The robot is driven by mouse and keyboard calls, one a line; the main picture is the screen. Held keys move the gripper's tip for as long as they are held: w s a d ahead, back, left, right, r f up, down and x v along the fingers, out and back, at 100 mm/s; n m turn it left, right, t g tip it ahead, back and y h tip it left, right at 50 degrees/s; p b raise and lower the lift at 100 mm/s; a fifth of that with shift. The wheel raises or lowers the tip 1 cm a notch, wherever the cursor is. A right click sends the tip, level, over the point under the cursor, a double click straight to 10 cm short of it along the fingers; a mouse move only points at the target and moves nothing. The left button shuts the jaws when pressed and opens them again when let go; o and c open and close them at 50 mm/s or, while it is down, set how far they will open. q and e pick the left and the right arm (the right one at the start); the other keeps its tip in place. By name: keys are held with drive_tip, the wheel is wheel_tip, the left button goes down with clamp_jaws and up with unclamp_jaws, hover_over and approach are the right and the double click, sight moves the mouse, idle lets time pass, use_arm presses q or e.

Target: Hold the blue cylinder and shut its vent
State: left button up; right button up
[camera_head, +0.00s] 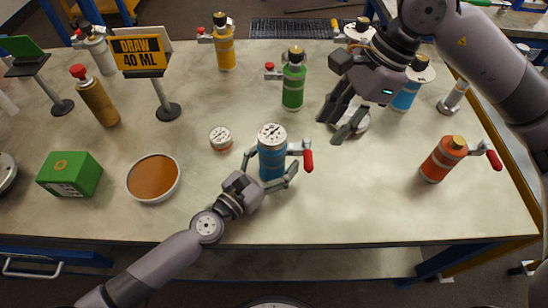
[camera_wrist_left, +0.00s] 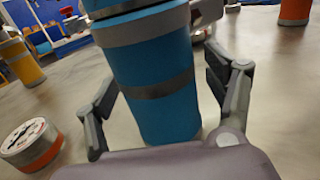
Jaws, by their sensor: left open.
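The blue cylinder (camera_head: 272,162) stands upright near the front middle of the table, with a dial on its top. A side valve with a red handle (camera_head: 308,160) sticks out to its right. My left gripper (camera_head: 271,168) is open, with one finger on each side of the cylinder. In the left wrist view the blue cylinder (camera_wrist_left: 160,85) stands between the fingers, with small gaps visible. My right gripper (camera_head: 331,128) is open and empty, above the table to the right of and behind the cylinder. A second blue vessel (camera_head: 405,98) stands partly hidden behind my right arm.
A green cylinder (camera_head: 293,85) stands behind, and an orange one (camera_head: 443,160) with a red handle stands at the right. A loose gauge (camera_head: 221,138) and a brown-filled dish (camera_head: 154,178) lie to the left. The table is clear between the blue and orange cylinders.

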use_arm(q)
clamp_jaws()
idle(0.9)
idle(0.9)
